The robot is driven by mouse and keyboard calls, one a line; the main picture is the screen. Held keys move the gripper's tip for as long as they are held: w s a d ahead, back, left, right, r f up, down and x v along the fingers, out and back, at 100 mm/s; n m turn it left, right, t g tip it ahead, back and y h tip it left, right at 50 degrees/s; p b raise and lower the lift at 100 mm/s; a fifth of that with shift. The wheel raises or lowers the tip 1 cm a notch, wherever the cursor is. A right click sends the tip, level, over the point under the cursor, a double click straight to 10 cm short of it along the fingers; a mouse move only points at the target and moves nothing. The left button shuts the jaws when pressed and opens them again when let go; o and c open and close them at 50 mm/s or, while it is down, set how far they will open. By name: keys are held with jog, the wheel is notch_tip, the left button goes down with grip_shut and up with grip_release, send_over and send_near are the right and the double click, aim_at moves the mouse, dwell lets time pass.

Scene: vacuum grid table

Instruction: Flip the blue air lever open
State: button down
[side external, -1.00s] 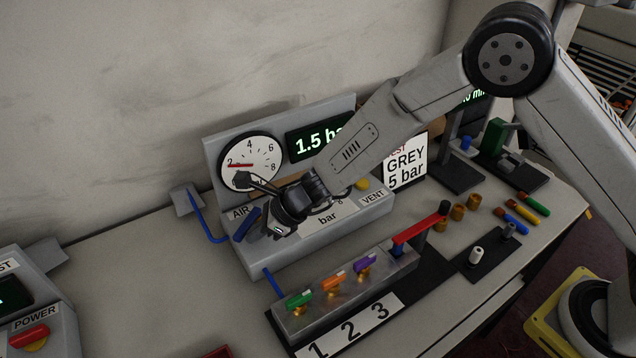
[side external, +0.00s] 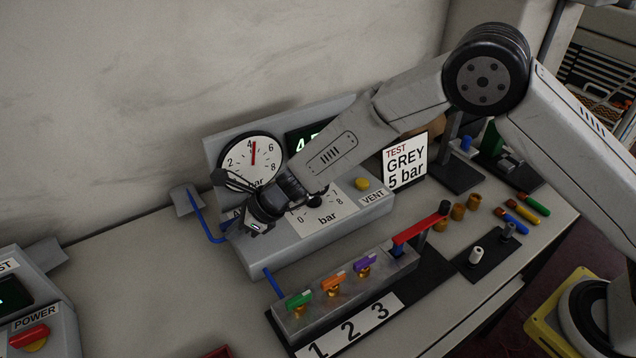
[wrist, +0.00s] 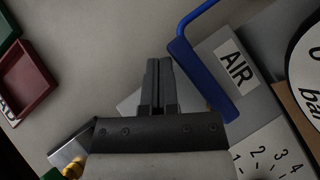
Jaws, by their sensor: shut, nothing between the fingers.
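The blue air lever (wrist: 207,82) shows in the wrist view as a thick blue bar beside the AIR label (wrist: 235,67). My gripper (wrist: 159,65) is shut and empty, with its fingers just left of the lever in that view. I cannot tell whether they touch it. In the side view my gripper (side external: 257,227) is low at the left end of the grey air panel (side external: 330,233) and hides most of the lever and AIR label. The round gauge (side external: 252,160) behind it has its red needle near 4. The green display is partly hidden by my arm.
A blue tube (side external: 206,232) runs from the wall bracket to the panel's left side. In front stands a metal manifold with green (side external: 300,299), orange (side external: 333,283) and purple (side external: 365,262) handles. A yellow button (side external: 362,184) sits near the VENT label.

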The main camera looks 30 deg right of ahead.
aim_at(247, 255)
jog(key=shift+s, duration=0.2)
dwell(0.5)
jog(key=shift+s+d, duration=0.1)
jog(key=shift+s, duration=1.75)
jog(key=s+r, duration=0.7)
jog(key=shift+d, duration=0.1)
jog(key=s+d+n+h, duration=0.2)
jog(key=s+d+n, duration=0.2)
jog(key=d+n, duration=0.4)
jog(key=s+d+r+n+g+h, duration=0.1)
jog(key=s+d+n+h, duration=0.2)
jog(key=d+n, duration=0.5)
jog(key=s+d+n+g+h, duration=0.1)
jog(key=s+d+n, duration=0.4)
jog(key=d, duration=1.3)
jog(key=n+h, duration=0.1)
jog(key=n, duration=0.2)
jog(key=shift+r+h, duration=0.3)
jog(key=shift+h, duration=0.1)
